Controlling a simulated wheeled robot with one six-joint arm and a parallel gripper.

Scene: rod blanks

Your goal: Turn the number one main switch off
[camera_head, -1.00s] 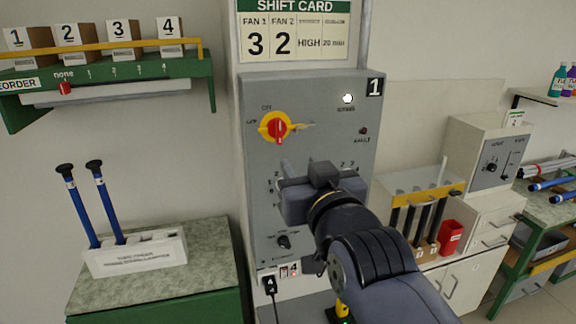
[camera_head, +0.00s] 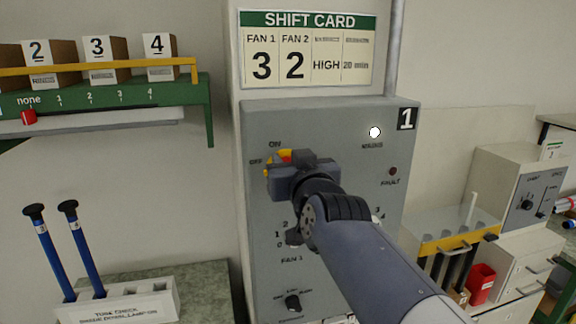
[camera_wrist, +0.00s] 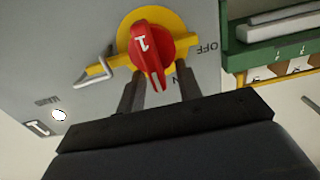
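The number one main switch (camera_wrist: 147,44) has a red handle marked 1 on a round yellow plate, on the front of the grey panel (camera_head: 330,125). In the wrist view its handle points toward the partly hidden ON label, and OFF stands to the side. In the head view my gripper covers most of the switch; a bit of yellow and red (camera_head: 285,157) shows. My gripper (camera_wrist: 158,78) is open, with one finger on each side of the handle's narrow end. I cannot tell whether the fingers touch it.
A white lamp (camera_head: 375,132) glows on the panel; the FAULT lamp (camera_head: 393,171) is dark. A metal loop (camera_wrist: 108,66) sits on the yellow tab beside the switch. Fan knobs lie below, partly behind my arm. The shift card (camera_head: 307,50) hangs above.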

